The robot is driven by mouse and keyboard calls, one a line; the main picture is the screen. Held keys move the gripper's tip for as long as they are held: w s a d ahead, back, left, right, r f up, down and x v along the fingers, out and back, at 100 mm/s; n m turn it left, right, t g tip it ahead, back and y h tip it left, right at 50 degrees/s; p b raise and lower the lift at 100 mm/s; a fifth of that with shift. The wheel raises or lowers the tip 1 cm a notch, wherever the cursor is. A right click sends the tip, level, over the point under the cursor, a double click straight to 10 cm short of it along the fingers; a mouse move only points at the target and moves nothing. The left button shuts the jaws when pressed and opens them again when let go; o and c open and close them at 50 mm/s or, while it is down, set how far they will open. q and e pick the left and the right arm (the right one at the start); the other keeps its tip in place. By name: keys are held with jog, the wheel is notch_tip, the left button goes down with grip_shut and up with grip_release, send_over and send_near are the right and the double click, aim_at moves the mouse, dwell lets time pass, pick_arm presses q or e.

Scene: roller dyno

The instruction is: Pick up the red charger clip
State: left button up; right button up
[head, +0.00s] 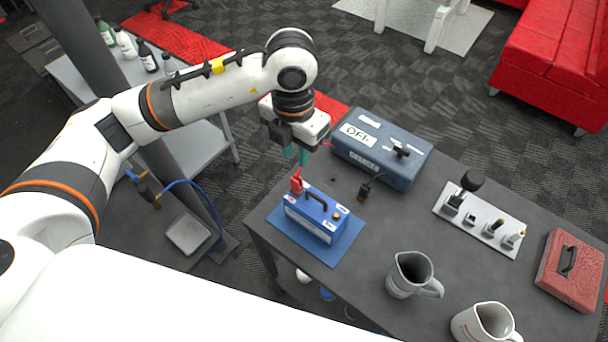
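The red charger clip (296,186) stands upright at the left end of the blue battery (316,216), seemingly on its terminal. The battery has a dark handle and sits on a blue mat (346,245). My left gripper (297,157) has teal fingertips pointing down, just above the red clip. Its two fingers look apart with nothing between them. The blue charger box (381,150), labelled OFF, stands behind and to the right of the battery. A black clip (363,194) lies on the table beside it. My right gripper is out of view.
Two mugs (406,279) (474,324) stand at the table's front. A white plate with fittings (449,223) and a red box (572,272) are at the right. The grey table (380,228) is clear between the mat and the plate.

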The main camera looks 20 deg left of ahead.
pick_arm(q)
send_over(297, 178)
notch_tip(297, 178, down, 4)
jog(key=shift+f+p, duration=0.1)
jog(key=shift+p, duration=0.35)
notch_tip(297, 178, down, 4)
jog(key=shift+f+p, duration=0.1)
jog(key=shift+p, duration=0.95)
jog(key=shift+f, duration=0.5)
grip_shut()
